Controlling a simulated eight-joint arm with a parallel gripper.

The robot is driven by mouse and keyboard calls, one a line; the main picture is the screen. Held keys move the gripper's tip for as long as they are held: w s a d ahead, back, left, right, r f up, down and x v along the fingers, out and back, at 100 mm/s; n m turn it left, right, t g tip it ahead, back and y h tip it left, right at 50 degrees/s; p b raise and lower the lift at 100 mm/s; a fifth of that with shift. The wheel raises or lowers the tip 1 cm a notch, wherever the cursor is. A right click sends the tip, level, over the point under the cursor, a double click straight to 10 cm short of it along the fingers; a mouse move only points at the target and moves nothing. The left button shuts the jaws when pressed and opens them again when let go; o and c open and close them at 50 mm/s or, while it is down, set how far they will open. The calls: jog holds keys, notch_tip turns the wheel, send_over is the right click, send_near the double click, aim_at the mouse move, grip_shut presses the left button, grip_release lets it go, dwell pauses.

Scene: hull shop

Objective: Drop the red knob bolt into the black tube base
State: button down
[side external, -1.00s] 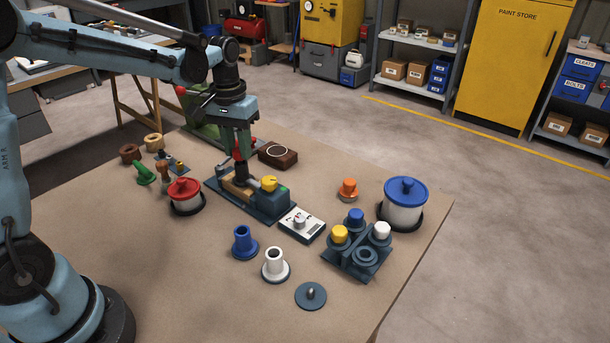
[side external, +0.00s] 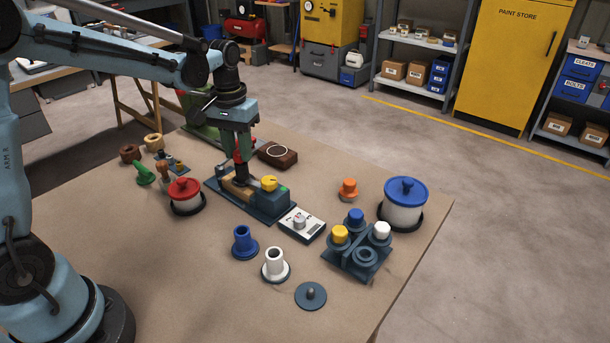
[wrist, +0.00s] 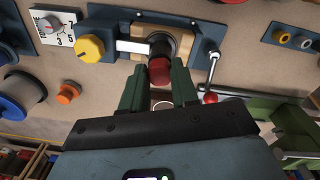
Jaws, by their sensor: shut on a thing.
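The red knob bolt (wrist: 159,72) is between the fingers of my gripper (wrist: 158,90) in the wrist view; the gripper is shut on it. In the side view a bit of red shows at the lower end of my gripper (side external: 238,157). The black tube base (wrist: 160,42) is upright on a wooden block, directly at the knob's far side in the wrist view. In the side view the black tube base (side external: 241,173) is right under the gripper. The bolt's shank is hidden, and I cannot tell how far it is in the tube.
The fixture carries a yellow knob (side external: 269,183) beside the tube and a lever with a red ball (wrist: 210,98). A white dial box (side external: 301,225), a red-lidded pot (side external: 185,195) and a brown box (side external: 277,155) stand close. The front left of the table is clear.

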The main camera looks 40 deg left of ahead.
aim_at(238, 152)
jog(key=shift+f, duration=0.25)
jog(key=c, duration=1.1)
grip_release()
jog(key=shift+a+r, duration=0.15)
jog(key=shift+r, duration=5.35)
jog(key=s+d+f+m+t, duration=0.1)
jog(key=s+d+f+t, duration=0.1)
jog(key=s, duration=0.2)
jog(key=s+d+f+m+t, duration=0.1)
jog(key=s+d+f+t, duration=0.1)
jog(key=s+d, duration=0.1)
jog(key=s+d+f+m+t, duration=0.1)
jog(key=s+d+f+t, duration=0.1)
jog(key=s, duration=0.3)
jog(key=shift+d+m+t, duration=0.15)
jog(key=shift+m+t, duration=0.25)
jog(key=shift+t, duration=0.1)
